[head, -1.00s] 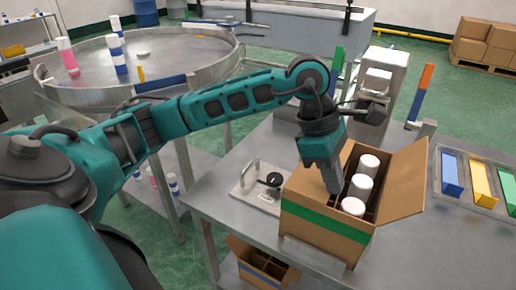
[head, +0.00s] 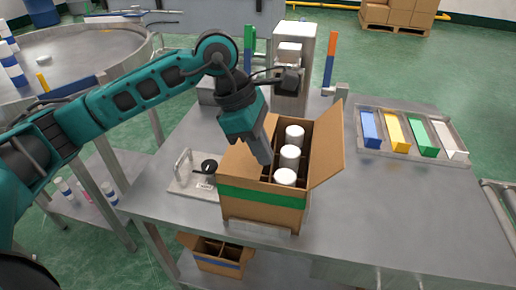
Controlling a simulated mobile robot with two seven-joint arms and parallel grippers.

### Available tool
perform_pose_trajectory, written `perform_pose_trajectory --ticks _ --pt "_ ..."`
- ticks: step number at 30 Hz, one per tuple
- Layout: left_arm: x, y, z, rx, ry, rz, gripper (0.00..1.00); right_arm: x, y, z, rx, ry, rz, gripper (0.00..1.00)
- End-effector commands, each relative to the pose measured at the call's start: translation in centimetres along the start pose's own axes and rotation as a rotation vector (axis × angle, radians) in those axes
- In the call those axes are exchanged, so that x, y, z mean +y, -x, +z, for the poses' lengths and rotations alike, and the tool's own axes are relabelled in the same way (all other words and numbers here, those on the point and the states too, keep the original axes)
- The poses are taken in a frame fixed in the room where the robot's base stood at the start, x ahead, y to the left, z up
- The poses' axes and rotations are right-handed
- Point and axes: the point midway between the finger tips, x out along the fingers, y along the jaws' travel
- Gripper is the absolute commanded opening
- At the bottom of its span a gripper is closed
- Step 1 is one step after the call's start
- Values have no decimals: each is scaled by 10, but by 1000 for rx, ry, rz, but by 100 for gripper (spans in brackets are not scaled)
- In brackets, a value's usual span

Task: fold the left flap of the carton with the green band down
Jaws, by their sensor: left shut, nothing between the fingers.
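The carton with the green band (head: 262,197) stands open-topped on the grey table. White-capped cans (head: 290,156) stand in its right part, between dividers. Its right flap (head: 328,158) stands up, leaning outward. A brown panel on the left of the top, which looks like the left flap (head: 238,160), slopes over the left part; its exact angle is hard to tell. My left gripper (head: 265,158) is shut and empty, pointing down at this panel's inner edge, beside the cans. Whether it touches the panel is unclear. My right gripper is out of view.
A fixture with a black knob (head: 208,167) sits left of the carton. A grey machine (head: 292,75) stands behind it. A tray with coloured bins (head: 397,130) lies at the right. Table between carton and tray is clear. Another carton (head: 217,256) sits below.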

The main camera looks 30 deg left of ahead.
Motion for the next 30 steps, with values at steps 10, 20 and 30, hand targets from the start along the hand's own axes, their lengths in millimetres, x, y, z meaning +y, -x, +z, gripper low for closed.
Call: perform_pose_trajectory --ticks 10,20,30 --pt "4 56 14 -2 0 5 0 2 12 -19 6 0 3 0" --pt "3 116 39 -2 1 2 0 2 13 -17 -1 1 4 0" --pt "2 132 44 0 3 -1 0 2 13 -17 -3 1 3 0"
